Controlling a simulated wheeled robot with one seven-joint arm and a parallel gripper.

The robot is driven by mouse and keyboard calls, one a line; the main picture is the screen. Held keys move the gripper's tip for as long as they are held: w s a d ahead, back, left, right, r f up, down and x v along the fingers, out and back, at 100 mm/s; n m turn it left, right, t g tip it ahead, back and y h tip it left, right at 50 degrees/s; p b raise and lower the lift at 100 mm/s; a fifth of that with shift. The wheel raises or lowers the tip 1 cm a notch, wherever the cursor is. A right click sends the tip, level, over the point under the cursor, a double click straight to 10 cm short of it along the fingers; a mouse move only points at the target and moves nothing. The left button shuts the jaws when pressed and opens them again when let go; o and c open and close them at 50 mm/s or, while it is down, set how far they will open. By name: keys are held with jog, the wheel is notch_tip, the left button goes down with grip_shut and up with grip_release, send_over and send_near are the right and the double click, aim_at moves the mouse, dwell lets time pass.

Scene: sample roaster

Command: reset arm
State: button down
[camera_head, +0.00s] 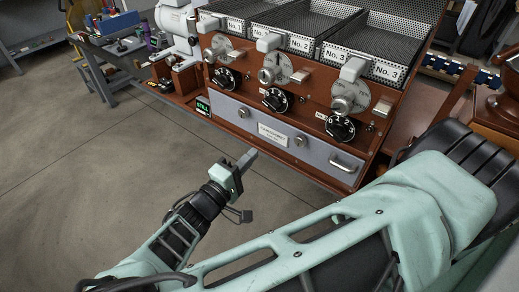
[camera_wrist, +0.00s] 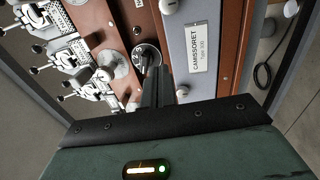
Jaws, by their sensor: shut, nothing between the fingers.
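My gripper (camera_head: 247,158) is shut and empty in the head view. It hangs in the air over the floor, in front of the roaster's lower left part and apart from it. In the wrist view my gripper's fingers (camera_wrist: 158,92) are together and point toward the roaster front, in line with a black dial. The sample roaster (camera_head: 300,110) is a brown machine with three perforated trays, labelled No. 1, No. 2 and No. 3. Each has a round metal plate with a handle and a black dial below. A grey drawer panel (camera_head: 234,118) runs along the bottom; the wrist view shows its label (camera_wrist: 199,55).
A small green-lit display (camera_head: 203,106) sits left of the drawer panel. A white machine (camera_head: 175,25) stands at the roaster's left. A cluttered workbench (camera_head: 115,45) is at the back left. The grey floor (camera_head: 80,150) at left is clear.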

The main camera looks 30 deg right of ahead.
jog(key=s+a+r+g+y+p, duration=0.1)
jog(key=s+a+g+y+p, duration=0.1)
jog(key=s+g+y, duration=0.8)
jog(key=s+a+r+n+t+y+p, duration=0.1)
jog(key=s+r+y, duration=0.1)
jog(key=r, duration=0.4)
jog(key=s+a+r+n+t+y+p, duration=0.1)
jog(key=s+a+r+y, duration=0.1)
jog(key=r, duration=0.5)
jog(key=s+a+r+n+y+p, duration=0.1)
jog(key=a+r+y, duration=0.1)
jog(key=r+y, duration=0.2)
notch_tip(320, 180, up, 3)
jog(key=shift+s+f+t, duration=0.2)
jog(key=shift+s+t, duration=0.2)
